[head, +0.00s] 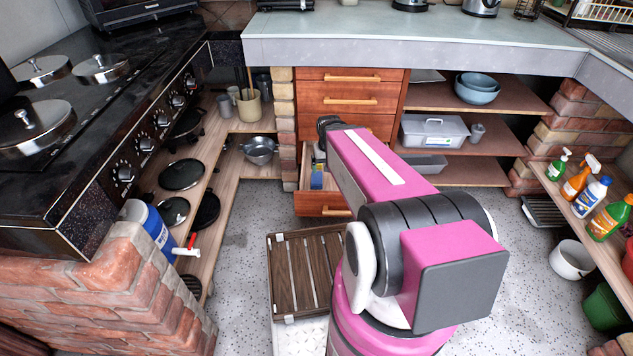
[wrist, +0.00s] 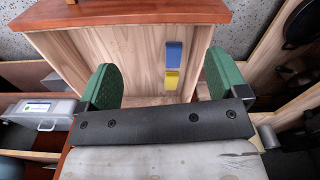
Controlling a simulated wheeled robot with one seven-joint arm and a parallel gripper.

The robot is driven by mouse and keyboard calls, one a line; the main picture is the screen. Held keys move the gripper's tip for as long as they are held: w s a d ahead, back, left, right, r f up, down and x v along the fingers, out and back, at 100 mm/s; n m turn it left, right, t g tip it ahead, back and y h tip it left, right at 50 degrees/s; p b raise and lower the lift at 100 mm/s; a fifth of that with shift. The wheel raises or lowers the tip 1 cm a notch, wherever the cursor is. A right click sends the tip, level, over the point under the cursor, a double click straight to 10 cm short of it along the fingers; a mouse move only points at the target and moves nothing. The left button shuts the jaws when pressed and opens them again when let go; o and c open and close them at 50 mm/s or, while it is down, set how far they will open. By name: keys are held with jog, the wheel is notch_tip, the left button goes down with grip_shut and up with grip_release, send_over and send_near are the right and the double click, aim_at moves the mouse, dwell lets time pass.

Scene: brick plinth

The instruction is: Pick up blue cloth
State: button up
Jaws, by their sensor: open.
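A small flat blue rectangle, seemingly the blue cloth (wrist: 174,52), lies on the pale wooden bottom of the open drawer (wrist: 110,57) in the wrist view. A yellow piece (wrist: 171,80) lies right against it, on the side nearer my gripper. In the head view the blue cloth (head: 317,181) shows in the open bottom drawer (head: 310,203), partly covered by my arm. My gripper (wrist: 160,78) is open and empty, its green finger pads wide apart, with the yellow piece seen between them and the blue piece beyond. The fingertips do not show in the head view.
Closed drawers (head: 350,101) stand above the open one. A shelf with a lidded grey box (head: 434,131) is to the right. A slatted brown crate (head: 305,270) stands on the floor in front. Low shelves with pans (head: 182,174) are at left.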

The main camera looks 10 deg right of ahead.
jog(key=m+t, duration=0.1)
jog(key=m, duration=0.1)
send_near(317, 177)
jog(key=f, duration=0.7)
jog(key=w+f, duration=0.1)
jog(key=f, duration=0.2)
jog(key=shift+f, duration=0.2)
jog(key=shift+s, duration=0.1)
jog(key=c, duration=1.1)
jog(key=shift+r, duration=0.15)
notch_tip(317, 177, up, 18)
jog(key=shift+f, duration=0.1)
jog(key=shift+o, duration=0.8)
jog(key=shift+f, duration=0.15)
